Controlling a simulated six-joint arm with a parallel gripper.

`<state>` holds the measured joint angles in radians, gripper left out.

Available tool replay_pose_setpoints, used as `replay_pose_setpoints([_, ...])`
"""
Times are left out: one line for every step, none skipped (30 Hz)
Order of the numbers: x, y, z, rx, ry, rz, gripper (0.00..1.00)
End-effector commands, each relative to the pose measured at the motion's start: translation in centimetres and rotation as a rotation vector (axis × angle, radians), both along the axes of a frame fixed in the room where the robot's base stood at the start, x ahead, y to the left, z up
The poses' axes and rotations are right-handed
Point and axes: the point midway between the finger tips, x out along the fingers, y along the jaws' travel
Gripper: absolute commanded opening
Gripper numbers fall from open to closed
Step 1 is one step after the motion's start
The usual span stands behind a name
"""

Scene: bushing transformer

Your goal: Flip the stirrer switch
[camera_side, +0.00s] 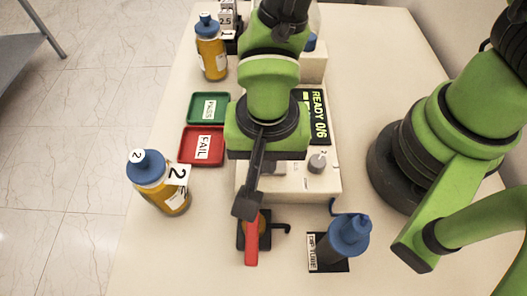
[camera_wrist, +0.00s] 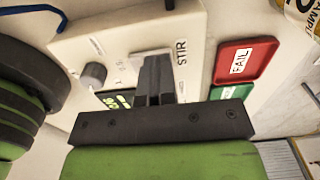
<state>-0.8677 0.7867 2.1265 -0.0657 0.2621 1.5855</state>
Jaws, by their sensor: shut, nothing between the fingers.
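The white stirrer box (camera_side: 290,182) sits mid-table, with a grey knob (camera_side: 317,162) on its right part. In the wrist view the STIR label (camera_wrist: 181,52) is on the box, beside my gripper (camera_wrist: 156,60). The fingers are dark, together and empty, and they overlap the panel just left of that label. The switch itself is hidden behind or beside the fingers, so its position cannot be read, nor whether they touch it. In the side view my arm's dark end covers the left part of the box. The knob also shows in the wrist view (camera_wrist: 92,73).
A red FAIL tray (camera_side: 186,151) and a green tray (camera_side: 193,106) lie left of the box. A bottle labelled 2 (camera_side: 150,185) stands front left, another bottle (camera_side: 211,58) behind. A blue-topped item (camera_side: 347,236) and a red-handled item (camera_side: 251,247) stand in front. The display (camera_side: 319,112) reads READY 0/6.

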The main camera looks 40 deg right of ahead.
Motion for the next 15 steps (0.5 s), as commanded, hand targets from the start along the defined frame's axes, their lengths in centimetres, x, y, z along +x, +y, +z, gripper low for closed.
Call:
replay_pose_setpoints([-0.28, -0.28, 0.05, -0.004, 0.004, -0.001, 0.00])
replay_pose_setpoints([-0.37, -0.37, 0.11, -0.004, 0.004, -0.001, 0.00])
replay_pose_setpoints([-0.49, -0.50, 0.20, -0.004, 0.004, -0.001, 0.00])
replay_pose_setpoints([-0.57, -0.57, 0.27, -0.003, 0.003, -0.001, 0.00])
replay_pose_setpoints([-0.64, -0.64, 0.32, -0.002, 0.002, -0.001, 0.00])
replay_pose_setpoints([-0.72, -0.72, 0.37, -0.002, 0.002, -0.001, 0.00])
replay_pose_setpoints([-0.77, -0.77, 0.39, -0.003, 0.003, -0.002, 0.00])
replay_pose_setpoints([-0.81, -0.81, 0.40, -0.003, 0.003, -0.002, 0.00])
replay_pose_setpoints([-0.81, -0.82, 0.41, -0.002, 0.002, -0.002, 0.00])
replay_pose_setpoints([-0.82, -0.81, 0.41, -0.002, 0.002, -0.002, 0.00])
replay_pose_setpoints([-0.81, -0.79, 0.41, -0.002, 0.002, -0.002, 0.00])
replay_pose_setpoints([-0.80, -0.79, 0.42, -0.001, 0.001, -0.002, 0.00])
replay_pose_setpoints([-0.79, -0.78, 0.42, -0.001, 0.001, -0.002, 0.00])
replay_pose_setpoints([-0.79, -0.78, 0.42, -0.001, 0.001, -0.002, 0.00])
replay_pose_setpoints([-0.78, -0.77, 0.43, -0.001, 0.001, -0.002, 0.00])
